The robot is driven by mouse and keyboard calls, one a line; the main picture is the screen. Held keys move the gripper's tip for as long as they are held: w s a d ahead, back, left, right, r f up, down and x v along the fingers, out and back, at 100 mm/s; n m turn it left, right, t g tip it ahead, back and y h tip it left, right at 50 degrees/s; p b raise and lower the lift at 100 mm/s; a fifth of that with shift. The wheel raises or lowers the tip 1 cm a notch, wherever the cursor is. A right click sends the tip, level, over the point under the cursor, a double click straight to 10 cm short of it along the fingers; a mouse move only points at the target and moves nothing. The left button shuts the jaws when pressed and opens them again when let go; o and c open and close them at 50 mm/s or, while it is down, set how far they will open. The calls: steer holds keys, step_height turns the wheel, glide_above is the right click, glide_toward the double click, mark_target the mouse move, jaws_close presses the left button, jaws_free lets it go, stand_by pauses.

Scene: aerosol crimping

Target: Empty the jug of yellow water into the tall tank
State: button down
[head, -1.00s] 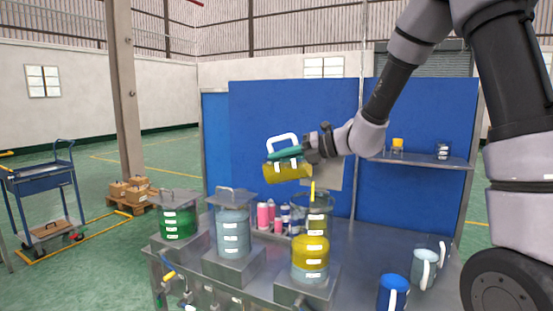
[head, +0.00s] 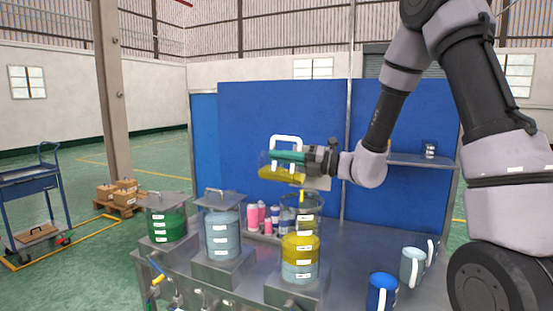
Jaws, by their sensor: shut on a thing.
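The jug (head: 268,166) is clear with a white handle and yellow liquid inside. It is tipped onto its side in the air, its handle upward. My gripper (head: 292,156) is shut on it from the right. The jug is above the tall tank (head: 300,270), a clear cylinder at the front right of the tanks. The tank holds a yellow layer over a pale blue layer, with clear wall above. A short yellow upright streak (head: 302,196) shows between jug and tank top; I cannot tell whether it is pouring liquid.
A lidded green tank (head: 168,229) and a lidded pale blue tank (head: 222,236) stand to the left. Pink bottles (head: 253,217) stand behind. A blue jug (head: 381,292) and a pale jug (head: 412,267) stand at right. A blue panel (head: 265,115) rises behind.

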steer(key=shift+s+d+r+t+y, duration=0.2)
steer(key=shift+d+r+y, duration=0.15)
steer(key=shift+d+y, duration=0.45)
steer(key=shift+s+d+r+t+y, duration=0.2)
steer(key=shift+d+r+y, duration=0.15)
steer(key=shift+d+y, duration=0.4)
stand_by(1.5)
